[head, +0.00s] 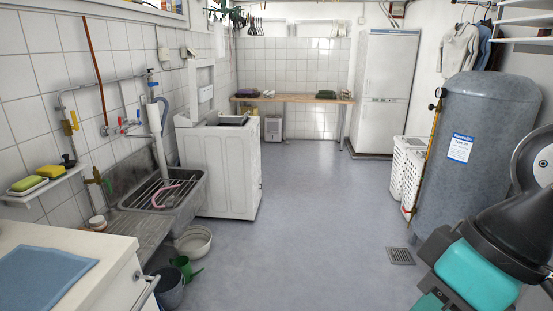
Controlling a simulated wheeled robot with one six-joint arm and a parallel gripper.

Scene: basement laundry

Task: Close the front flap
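No part is clearly recognisable as a front flap from here. A white laundry machine (228,172) stands against the left wall, past the sink. A dark object (233,120) is on its top, and an upright white panel (201,90) rises behind it; I cannot tell whether that is a lid. At the lower left is a white cabinet (100,276) with a bar handle (146,292). My arm shows as teal and black links at the lower right. My gripper is not in view.
A grey tank (470,160) and white baskets (408,170) stand on the right. A sink (175,200), a bowl (193,241), a green watering can (185,268) and a bucket (168,288) are on the left. The middle floor (300,220) is clear, with a drain grate (401,256).

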